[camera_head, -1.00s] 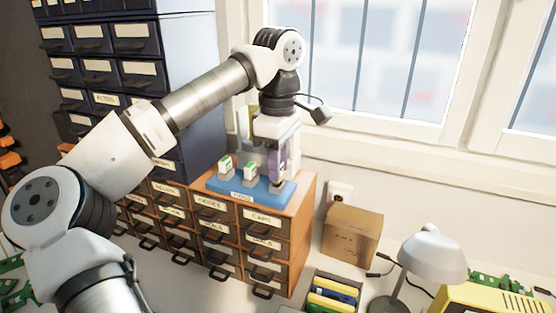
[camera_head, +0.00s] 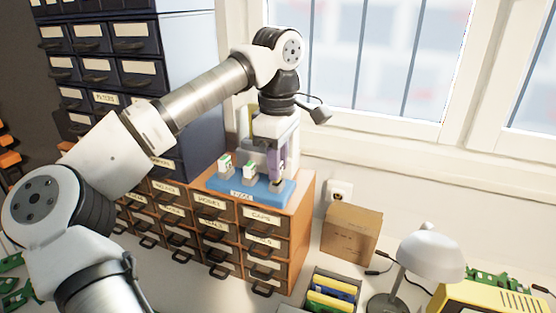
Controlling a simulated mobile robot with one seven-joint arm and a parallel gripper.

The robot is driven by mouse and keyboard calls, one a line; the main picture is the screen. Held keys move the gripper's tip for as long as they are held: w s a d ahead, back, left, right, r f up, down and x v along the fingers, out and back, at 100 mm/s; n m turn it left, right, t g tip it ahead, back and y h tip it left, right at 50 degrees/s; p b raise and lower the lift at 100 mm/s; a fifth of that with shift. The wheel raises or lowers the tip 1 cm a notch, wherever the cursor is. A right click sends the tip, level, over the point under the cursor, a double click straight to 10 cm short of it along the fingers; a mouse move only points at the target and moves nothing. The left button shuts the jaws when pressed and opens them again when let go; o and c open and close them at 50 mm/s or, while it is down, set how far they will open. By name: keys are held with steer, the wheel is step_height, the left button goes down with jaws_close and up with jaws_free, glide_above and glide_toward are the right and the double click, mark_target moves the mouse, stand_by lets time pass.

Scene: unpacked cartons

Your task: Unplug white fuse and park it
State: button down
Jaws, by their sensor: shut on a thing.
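A blue fuse board (camera_head: 240,190) lies on top of the wooden drawer cabinet. Two fuses with white and green faces stand upright in grey holders on it, a left fuse (camera_head: 225,163) and a middle fuse (camera_head: 248,170). My gripper (camera_head: 277,178) points down at the right end of the board. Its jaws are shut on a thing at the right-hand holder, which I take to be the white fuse. The held thing is mostly hidden by the fingers, so I cannot tell if it is still seated.
The wooden cabinet (camera_head: 268,222) has labelled drawers. A tall dark drawer unit (camera_head: 185,95) stands behind my arm to the left. A cardboard box (camera_head: 351,233), a desk lamp (camera_head: 430,250) and a bin with yellow and blue items (camera_head: 332,290) are at the right. A window is behind.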

steer(key=shift+f, duration=0.75)
stand_by(1.3)
steer(key=c, duration=1.1)
jaws_free()
step_height(320, 180, up, 14)
steer(key=shift+f+p, duration=0.1)
steer(key=shift+p, duration=0.45)
